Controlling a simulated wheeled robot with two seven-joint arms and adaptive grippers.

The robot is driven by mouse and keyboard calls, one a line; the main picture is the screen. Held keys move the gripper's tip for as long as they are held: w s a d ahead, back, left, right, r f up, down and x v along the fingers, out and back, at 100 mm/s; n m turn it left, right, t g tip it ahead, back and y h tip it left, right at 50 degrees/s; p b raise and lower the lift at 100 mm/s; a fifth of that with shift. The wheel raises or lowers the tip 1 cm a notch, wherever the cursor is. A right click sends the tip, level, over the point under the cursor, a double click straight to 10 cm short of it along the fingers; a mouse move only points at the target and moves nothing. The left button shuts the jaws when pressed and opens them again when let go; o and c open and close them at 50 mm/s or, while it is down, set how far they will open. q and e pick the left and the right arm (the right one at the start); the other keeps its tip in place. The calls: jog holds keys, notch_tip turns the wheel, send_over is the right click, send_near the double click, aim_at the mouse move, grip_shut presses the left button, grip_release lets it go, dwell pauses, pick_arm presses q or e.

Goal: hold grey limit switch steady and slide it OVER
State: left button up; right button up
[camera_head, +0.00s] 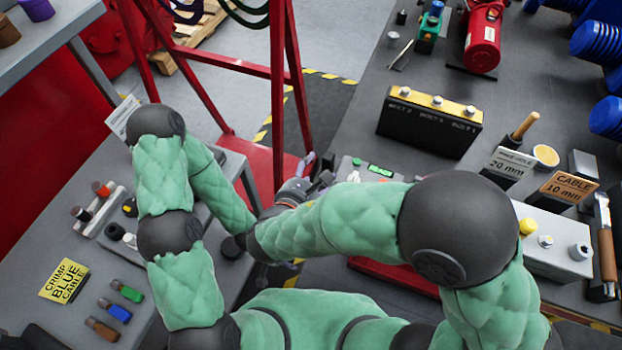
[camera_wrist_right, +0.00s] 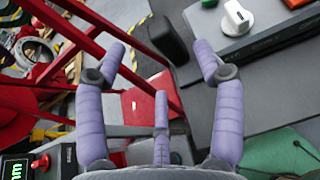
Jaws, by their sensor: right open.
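My right gripper (camera_head: 314,175) is in the middle of the head view, partly hidden behind my own forearm. In the right wrist view, my right gripper (camera_wrist_right: 160,55) has its purple fingers spread wide with nothing held between them. A dark grey block (camera_wrist_right: 170,40) shows beyond the gap between the fingertips, apart from them; I cannot tell whether it is the grey limit switch. I cannot make out the limit switch for certain in either view. My left arm comes in from the left and bends towards the middle; its gripper is hidden.
A grey unit with a white knob (camera_wrist_right: 238,18) lies beyond the right finger. A red frame (camera_head: 280,90) stands behind the gripper. The right bench holds a black bolt block (camera_head: 430,125) and a red cylinder (camera_head: 483,38). The left bench holds a yellow sign (camera_head: 64,281).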

aim_at(324, 162)
jog(key=b+x, duration=0.2)
jog(key=x, duration=0.5)
jog(key=shift+f, duration=0.1)
